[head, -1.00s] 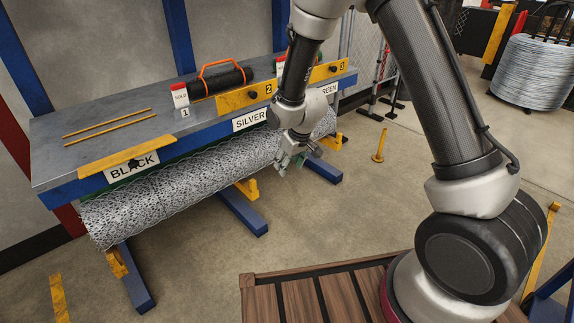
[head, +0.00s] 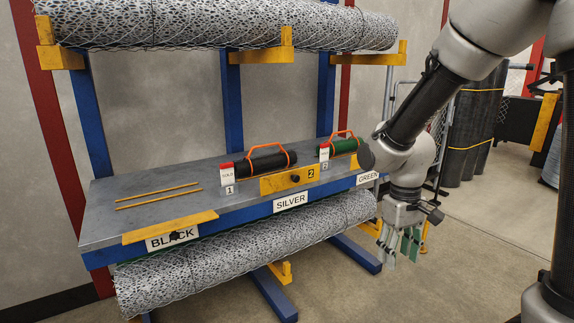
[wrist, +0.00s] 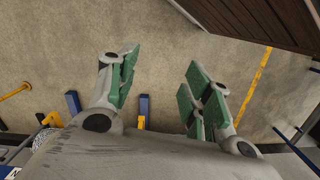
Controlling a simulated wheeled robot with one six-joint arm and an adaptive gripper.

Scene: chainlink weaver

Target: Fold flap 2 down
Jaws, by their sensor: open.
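Flap 2 (head: 290,180) is a yellow plate with a black knob and a "2" mark. It stands up along the front edge of the grey bench (head: 105,217), above the SILVER label. My gripper (head: 400,250) hangs fingers-down in front of the bench's right end, right of flap 2 and apart from it. Another yellow flap (head: 170,227) lies folded down above the BLACK label.
A black roll (head: 259,164) and a green roll (head: 346,147) with orange handles stand behind flap 2. Two yellow rods (head: 157,196) lie at left. Large mesh rolls hang above (head: 220,25) and below (head: 240,255) the bench. Floor in front is clear.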

